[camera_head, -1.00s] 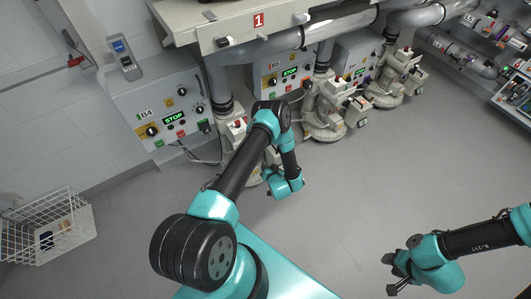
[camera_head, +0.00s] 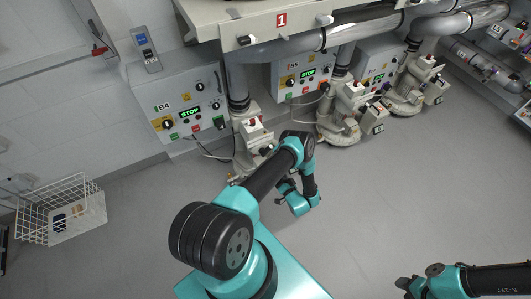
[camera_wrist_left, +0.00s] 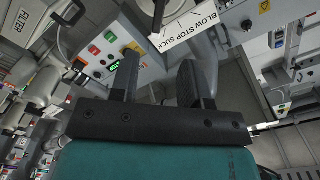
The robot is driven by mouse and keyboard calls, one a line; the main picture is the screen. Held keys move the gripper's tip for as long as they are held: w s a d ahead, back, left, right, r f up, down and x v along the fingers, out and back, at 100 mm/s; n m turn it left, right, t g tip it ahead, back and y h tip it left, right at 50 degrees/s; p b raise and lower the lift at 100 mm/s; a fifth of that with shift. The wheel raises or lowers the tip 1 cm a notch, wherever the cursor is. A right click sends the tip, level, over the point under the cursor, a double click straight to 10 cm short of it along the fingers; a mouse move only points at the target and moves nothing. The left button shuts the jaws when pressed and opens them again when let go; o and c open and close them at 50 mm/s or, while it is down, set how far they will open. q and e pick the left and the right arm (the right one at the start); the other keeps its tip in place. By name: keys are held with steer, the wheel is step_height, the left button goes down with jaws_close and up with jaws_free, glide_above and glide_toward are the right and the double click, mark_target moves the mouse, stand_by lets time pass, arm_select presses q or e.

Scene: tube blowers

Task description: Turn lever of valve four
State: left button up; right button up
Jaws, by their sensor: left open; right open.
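The B4 control panel (camera_head: 180,105) is on the left wall, with a lit green STOP sign and black knobs. A grey valve unit (camera_head: 250,135) stands beside it at the foot of a pipe, partly behind my left arm. My left gripper (camera_head: 287,188) is low in front of this unit, partly hidden by its arm. In the left wrist view its two black fingers (camera_wrist_left: 160,85) are apart with nothing between them. Beyond them is a white BLOW STOP SUCK label (camera_wrist_left: 188,30) beside a dark lever-like part (camera_wrist_left: 158,14). My right gripper (camera_head: 405,288) is open at the bottom edge, partly cut off.
The B5 panel (camera_head: 300,75) and more valve units (camera_head: 345,120) stand to the right. A beige ledge marked 1 (camera_head: 280,22) and thick pipes overhang them. A white wire basket (camera_head: 62,210) is on the floor at left. The grey floor (camera_head: 400,200) at right is clear.

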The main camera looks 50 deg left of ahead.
mark_target(265, 152)
arm_select(q)
steer(key=x, duration=1.6)
steer(key=shift+a, duration=0.1)
steer(key=c, duration=0.6)
